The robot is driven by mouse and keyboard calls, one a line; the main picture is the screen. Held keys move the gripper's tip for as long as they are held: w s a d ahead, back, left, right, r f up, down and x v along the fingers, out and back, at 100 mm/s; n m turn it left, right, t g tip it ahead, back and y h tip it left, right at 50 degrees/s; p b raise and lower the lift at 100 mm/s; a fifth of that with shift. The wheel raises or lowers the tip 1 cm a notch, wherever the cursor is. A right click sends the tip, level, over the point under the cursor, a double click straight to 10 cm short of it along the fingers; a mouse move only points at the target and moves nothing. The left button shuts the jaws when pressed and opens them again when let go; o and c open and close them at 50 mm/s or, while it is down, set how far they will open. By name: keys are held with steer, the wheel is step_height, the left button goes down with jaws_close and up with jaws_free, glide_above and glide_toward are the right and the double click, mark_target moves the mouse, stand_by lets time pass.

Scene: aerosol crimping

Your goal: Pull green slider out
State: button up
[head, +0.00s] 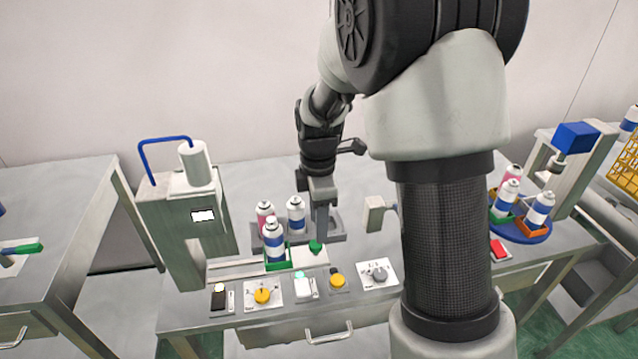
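A green slider holder (279,264) sits on the central bench, on a pale rail to the right of the grey filling machine. A white and blue spray can (274,241) stands upright in it. A green knob (315,247) is to the right of the holder, at the end of a pale plate. My gripper (321,238) points down just above or at this knob. Its fingers overlap from this view, so whether they are open, shut or touching the knob cannot be told.
Two more cans (296,215) stand on a grey tray behind. Knobs and switches (262,296) line the bench's front edge. A grey machine (190,225) stands left. A blue turntable (520,234) with cans is right. My arm hides the bench's middle right.

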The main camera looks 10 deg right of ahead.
step_height(320, 180, up, 12)
steer(key=p, duration=0.1)
steer(key=shift+f, duration=0.1)
stand_by(0.4)
steer(key=s+d+r+m+t+p, duration=0.2)
steer(key=s+r+m+t+p, duration=0.3)
steer(key=s+r+m+p, duration=0.6)
steer(key=s+r+m, duration=0.7)
steer(key=s+r, duration=0.2)
steer(key=shift+s+d+t+p, duration=0.15)
steer(key=shift+d+t+p, duration=0.15)
steer(key=shift+p, duration=0.1)
stand_by(0.5)
